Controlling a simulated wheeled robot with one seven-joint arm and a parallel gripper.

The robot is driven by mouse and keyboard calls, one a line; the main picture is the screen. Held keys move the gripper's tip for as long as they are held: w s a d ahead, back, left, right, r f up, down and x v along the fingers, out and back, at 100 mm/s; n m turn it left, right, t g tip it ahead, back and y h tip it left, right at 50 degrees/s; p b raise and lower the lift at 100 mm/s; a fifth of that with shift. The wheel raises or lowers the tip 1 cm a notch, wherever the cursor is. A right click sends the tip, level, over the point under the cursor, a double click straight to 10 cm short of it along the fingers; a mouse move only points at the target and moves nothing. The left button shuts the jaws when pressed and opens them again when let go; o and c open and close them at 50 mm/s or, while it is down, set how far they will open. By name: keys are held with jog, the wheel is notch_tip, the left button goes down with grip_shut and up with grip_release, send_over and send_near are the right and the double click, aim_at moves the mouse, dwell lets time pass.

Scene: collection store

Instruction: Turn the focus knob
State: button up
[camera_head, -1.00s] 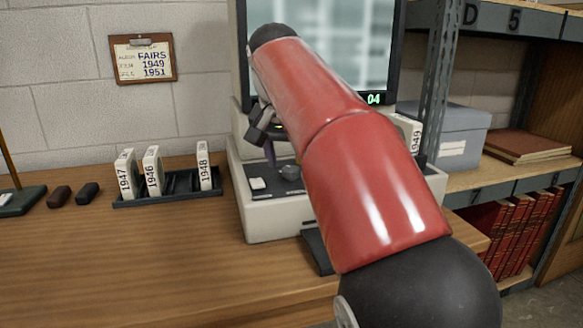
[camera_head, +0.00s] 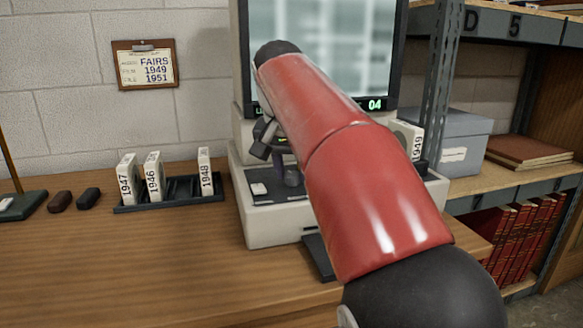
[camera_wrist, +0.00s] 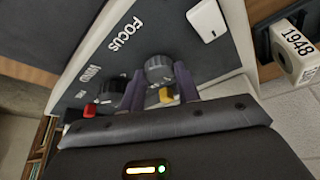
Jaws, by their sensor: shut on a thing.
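The focus knob (camera_wrist: 158,68) is a dark grey ribbed dial beside the printed word FOCUS in the wrist view. In the head view the knob (camera_head: 292,178) stands on the dark control panel of the white reader (camera_head: 270,226). My gripper (camera_wrist: 159,76) has one purple-grey finger on each side of the knob and is shut on it. In the head view my gripper (camera_head: 287,164) is partly hidden behind my red arm. The reader's screen (camera_head: 322,40) shows a blurred pale grid picture, and a green 04 glows below it.
A second knob (camera_wrist: 112,90) sits by the word WIND, near a red part. A white switch (camera_wrist: 206,20) is on the panel. Left of the reader, a dark rack (camera_head: 180,190) holds boxes marked 1947, 1946 and 1948. The front left of the desk is clear.

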jog(key=shift+r, duration=0.1)
jog(key=n+p, duration=0.1)
jog(key=n+y+p, duration=0.1)
jog(key=n, duration=0.1)
jog(key=shift+d+r+n, duration=0.1)
jog(key=shift+d+n, duration=0.1)
jog(key=shift+n, duration=0.1)
jog(key=shift+n+y+p, duration=1)
jog(key=shift+n+p, duration=0.05)
jog(key=shift+n, duration=0.95)
jog(key=o, duration=1)
jog(key=shift+c, duration=0.2)
